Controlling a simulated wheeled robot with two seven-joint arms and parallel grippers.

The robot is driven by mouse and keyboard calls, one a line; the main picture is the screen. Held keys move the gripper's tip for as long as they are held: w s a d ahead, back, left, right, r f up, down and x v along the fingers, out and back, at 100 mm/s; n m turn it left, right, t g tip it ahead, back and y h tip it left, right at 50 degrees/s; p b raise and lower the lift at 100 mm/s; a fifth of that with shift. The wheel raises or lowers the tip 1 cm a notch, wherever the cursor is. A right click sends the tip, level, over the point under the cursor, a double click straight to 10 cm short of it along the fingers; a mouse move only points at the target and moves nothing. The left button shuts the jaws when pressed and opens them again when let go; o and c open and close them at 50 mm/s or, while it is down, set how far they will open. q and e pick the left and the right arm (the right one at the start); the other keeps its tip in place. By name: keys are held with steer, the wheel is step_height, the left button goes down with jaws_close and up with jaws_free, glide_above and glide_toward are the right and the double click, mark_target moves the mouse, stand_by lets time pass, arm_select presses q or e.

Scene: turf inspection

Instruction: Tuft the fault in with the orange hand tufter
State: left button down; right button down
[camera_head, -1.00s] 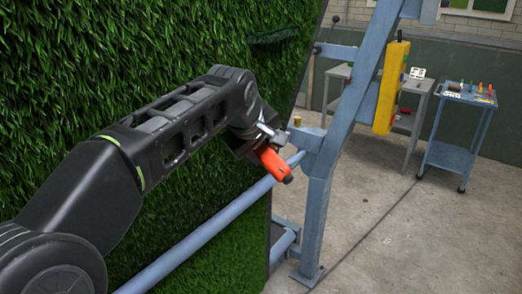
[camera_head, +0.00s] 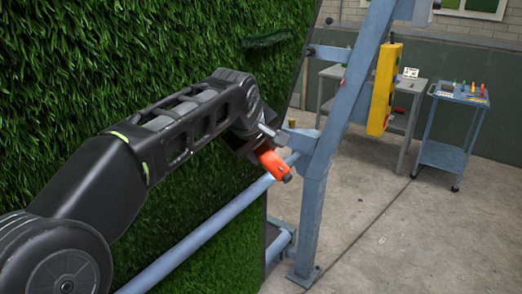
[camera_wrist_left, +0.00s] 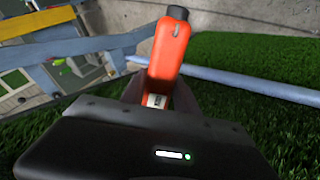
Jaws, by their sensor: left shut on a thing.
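The orange hand tufter (camera_head: 273,164) is in my left gripper (camera_head: 262,150), which is shut on it. The tufter points down and to the right, with a dark end, in front of the turf and close to the blue frame post. In the left wrist view the tufter (camera_wrist_left: 168,50) stands up from between the jaws of my left gripper (camera_wrist_left: 150,100). The green turf (camera_head: 150,65) hangs as a wall on the left. I cannot make out a fault on the turf for sure. My right gripper is not in view.
A blue steel frame post (camera_head: 314,190) and a blue rail (camera_head: 215,228) run close to my left arm. A yellow box (camera_head: 385,90) hangs on the frame. A blue trolley (camera_head: 446,157) with small coloured tools and a grey table stand behind. The concrete floor at right is clear.

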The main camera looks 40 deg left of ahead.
arm_select(q)
steer(key=shift+w+r+p, duration=0.1)
steer(key=shift+w+p, duration=0.3)
steer(key=shift+w, duration=0.6)
steer(key=shift+w, duration=0.1)
steer(key=shift+w+a, duration=0.15)
steer(key=shift+w, duration=0.65)
steer(key=shift+s+b, duration=0.3)
steer(key=shift+b, duration=0.05)
steer(key=shift+s+b, duration=0.3)
steer(key=shift+s, duration=0.35)
steer(key=shift+s, duration=0.1)
